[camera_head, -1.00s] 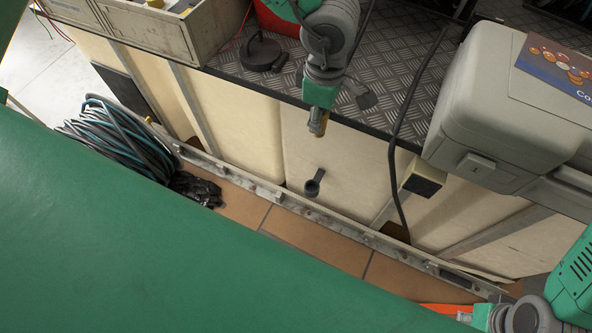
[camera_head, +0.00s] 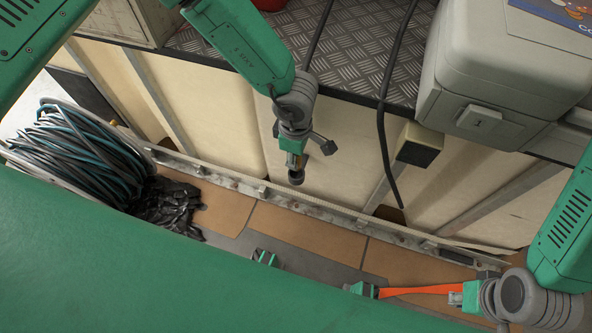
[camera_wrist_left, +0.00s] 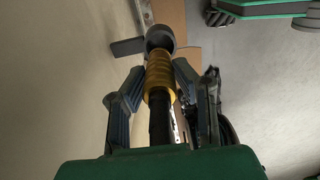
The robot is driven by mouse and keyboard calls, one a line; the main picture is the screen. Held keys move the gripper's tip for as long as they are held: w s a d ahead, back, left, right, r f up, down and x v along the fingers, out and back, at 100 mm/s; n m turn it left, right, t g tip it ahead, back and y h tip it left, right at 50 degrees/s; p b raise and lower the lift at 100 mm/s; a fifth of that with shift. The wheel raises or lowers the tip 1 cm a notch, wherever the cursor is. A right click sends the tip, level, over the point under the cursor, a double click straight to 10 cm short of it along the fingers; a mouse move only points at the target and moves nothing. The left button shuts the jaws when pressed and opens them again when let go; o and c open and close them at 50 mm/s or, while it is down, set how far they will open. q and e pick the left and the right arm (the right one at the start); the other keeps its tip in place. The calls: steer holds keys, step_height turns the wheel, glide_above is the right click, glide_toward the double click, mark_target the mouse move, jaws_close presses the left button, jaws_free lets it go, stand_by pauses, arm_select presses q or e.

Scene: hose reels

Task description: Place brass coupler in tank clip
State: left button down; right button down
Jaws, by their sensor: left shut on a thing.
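In the head view my left gripper (camera_head: 293,152) is beside the pale tank's wall, pointing down, shut on the brass coupler (camera_head: 292,161). In the left wrist view the coupler (camera_wrist_left: 158,77) is a ribbed yellow-brass cylinder on a black hose end, between my left gripper's fingers (camera_wrist_left: 158,90). The tank clip (camera_head: 297,178) is a dark ring on the tank wall, just below the coupler. In the wrist view the clip (camera_wrist_left: 160,34) lies at the coupler's far end; I cannot tell whether the coupler is inside it. My right gripper (camera_head: 457,299) is low on the right; its fingers are unclear.
A metal rail (camera_head: 300,208) runs along the tank's foot. A coiled hose (camera_head: 75,150) lies left, beside black crumpled material (camera_head: 170,205). A dark hose (camera_head: 384,110) hangs right of the clip. A grey case (camera_head: 495,75) stands on the tread-plate shelf (camera_head: 365,45). An orange strip (camera_head: 425,290) lies near my right gripper.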

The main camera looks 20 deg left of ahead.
arm_select(q)
steer(key=shift+f+b, duration=0.9)
steer(key=shift+f, duration=1.75)
steer(key=shift+f, duration=0.15)
steer(key=c, duration=1.3)
jaws_free()
step_height(320, 180, up, 12)
steer(key=p, duration=0.4)
steer(key=shift+r, duration=0.2)
